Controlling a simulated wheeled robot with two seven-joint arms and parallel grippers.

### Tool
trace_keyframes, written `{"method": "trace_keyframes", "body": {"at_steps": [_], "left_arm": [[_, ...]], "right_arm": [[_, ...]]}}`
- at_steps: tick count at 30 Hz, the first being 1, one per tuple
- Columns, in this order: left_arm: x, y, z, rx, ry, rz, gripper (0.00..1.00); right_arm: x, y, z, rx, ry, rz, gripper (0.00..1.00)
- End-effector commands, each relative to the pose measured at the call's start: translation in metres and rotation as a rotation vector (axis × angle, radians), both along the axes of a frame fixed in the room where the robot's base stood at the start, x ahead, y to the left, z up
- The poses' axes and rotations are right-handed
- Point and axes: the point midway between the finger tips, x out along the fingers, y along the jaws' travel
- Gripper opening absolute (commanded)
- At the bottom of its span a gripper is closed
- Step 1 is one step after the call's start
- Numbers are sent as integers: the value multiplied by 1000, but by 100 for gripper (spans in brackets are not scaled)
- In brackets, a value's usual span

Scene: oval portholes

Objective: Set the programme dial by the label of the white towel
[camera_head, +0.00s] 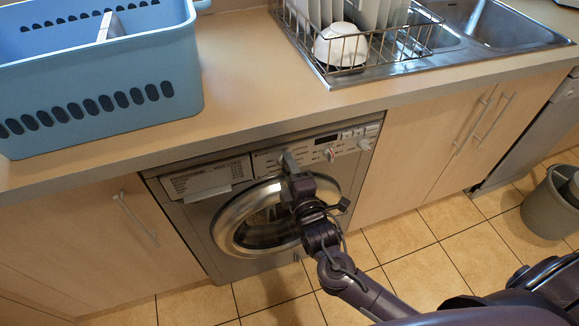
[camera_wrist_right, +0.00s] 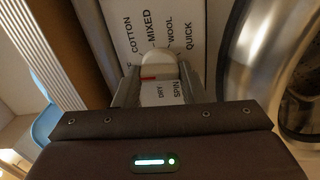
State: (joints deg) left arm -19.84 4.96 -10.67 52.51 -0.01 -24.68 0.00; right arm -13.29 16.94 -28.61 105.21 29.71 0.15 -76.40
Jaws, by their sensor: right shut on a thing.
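The programme dial (camera_wrist_right: 158,63) is a white knob with a red mark, in the right wrist view. Around it are the printed words COTTON, MIXED, WOOL, QUICK, SPIN and DRY; other print is partly hidden by a finger. My right gripper (camera_wrist_right: 159,82) has its fingers on either side of the knob and is shut on it. The red mark shows at the knob's lower left; which word it points at is unclear. In the head view my right gripper (camera_head: 288,161) is at the washing machine's panel (camera_head: 265,160) and hides the dial. No white towel can be made out. My left gripper is out of view.
A second white knob (camera_head: 330,154) sits right of the gripper on the panel. The round door (camera_head: 232,228) is below, the detergent drawer (camera_head: 195,180) to the left. A blue basket (camera_head: 130,75) and a dish rack (camera_head: 345,50) stand on the counter above. A bin (camera_head: 550,205) is on the floor.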

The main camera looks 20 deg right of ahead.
Motion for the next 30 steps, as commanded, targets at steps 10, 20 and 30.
{"method": "trace_keyframes", "body": {"at_steps": [10, 20, 30], "left_arm": [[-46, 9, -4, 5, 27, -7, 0], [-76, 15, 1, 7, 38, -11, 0], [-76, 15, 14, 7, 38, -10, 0]], "right_arm": [[0, 0, 3, 271, 12, -2, 14], [0, -1, 3, 586, 22, -3, 14], [0, -1, 3, 908, 32, -3, 14]]}}
